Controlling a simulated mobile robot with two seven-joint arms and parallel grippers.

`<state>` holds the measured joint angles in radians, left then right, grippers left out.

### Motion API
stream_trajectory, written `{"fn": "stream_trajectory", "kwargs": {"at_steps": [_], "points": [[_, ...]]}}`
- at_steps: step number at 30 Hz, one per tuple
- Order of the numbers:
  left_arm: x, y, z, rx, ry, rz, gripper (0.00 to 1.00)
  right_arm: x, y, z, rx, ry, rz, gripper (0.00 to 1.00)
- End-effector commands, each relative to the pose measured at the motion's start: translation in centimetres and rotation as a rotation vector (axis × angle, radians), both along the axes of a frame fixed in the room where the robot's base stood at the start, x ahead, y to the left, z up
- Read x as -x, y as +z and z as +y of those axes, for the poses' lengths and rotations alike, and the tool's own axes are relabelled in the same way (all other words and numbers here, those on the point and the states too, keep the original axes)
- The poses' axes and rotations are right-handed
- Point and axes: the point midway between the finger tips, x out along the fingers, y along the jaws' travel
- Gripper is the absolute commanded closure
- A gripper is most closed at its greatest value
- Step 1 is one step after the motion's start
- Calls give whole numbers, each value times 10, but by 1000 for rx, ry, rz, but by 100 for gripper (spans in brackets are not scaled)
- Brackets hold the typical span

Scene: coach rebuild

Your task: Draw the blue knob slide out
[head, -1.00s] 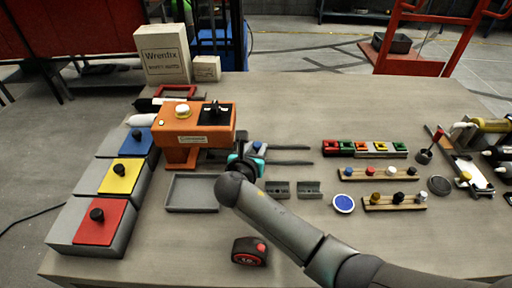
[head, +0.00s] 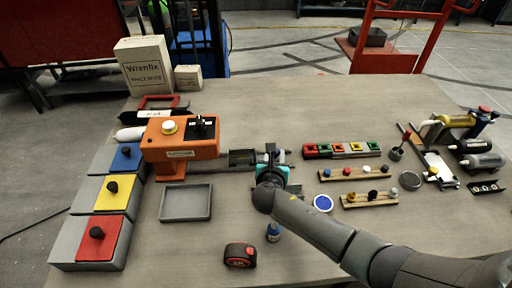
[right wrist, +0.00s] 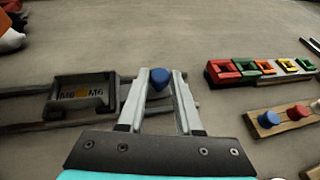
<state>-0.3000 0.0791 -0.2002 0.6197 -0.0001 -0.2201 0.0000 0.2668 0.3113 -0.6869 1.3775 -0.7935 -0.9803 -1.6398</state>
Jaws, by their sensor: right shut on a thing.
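The blue knob (right wrist: 159,78) sits between the fingertips of my right gripper (right wrist: 158,85) in the right wrist view. The gripper is shut on it. In the head view my right gripper (head: 272,166) is at the right end of the slide. The slide's grey tray (head: 242,157) stands out to the right of the orange machine (head: 180,143), on two dark rails. The right wrist view also shows the tray (right wrist: 62,113), with "M6" labels inside. My left gripper is in neither view.
A shallow grey tray (head: 186,203) lies in front of the machine. A tape measure (head: 240,255) and a small blue bottle (head: 273,232) stand near my right arm. Wooden racks (head: 370,201) and a row of coloured blocks (head: 341,149) are to the right.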

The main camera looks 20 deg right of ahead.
Motion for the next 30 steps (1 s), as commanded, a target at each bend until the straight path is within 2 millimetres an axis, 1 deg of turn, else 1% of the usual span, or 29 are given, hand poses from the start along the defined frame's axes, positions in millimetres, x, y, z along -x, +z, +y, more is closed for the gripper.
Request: {"fn": "stream_trajectory", "kwargs": {"at_steps": [1,3,6,10,17,18,25,26,30], "points": [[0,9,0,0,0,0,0,4,2,-14,5,-5,6,100],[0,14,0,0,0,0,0,7,2,-28,5,-4,6,100],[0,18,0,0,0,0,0,9,0,-40,3,-3,6,100],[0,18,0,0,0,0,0,10,-1,-45,0,-4,4,100],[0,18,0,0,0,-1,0,10,-1,-47,2,-7,4,100],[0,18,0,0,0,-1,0,10,-1,-47,3,-8,5,64],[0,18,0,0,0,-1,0,10,-1,-46,2,-5,3,38],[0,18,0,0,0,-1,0,10,-1,-46,2,-4,3,36],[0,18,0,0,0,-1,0,9,0,-44,0,-3,2,36]]}}
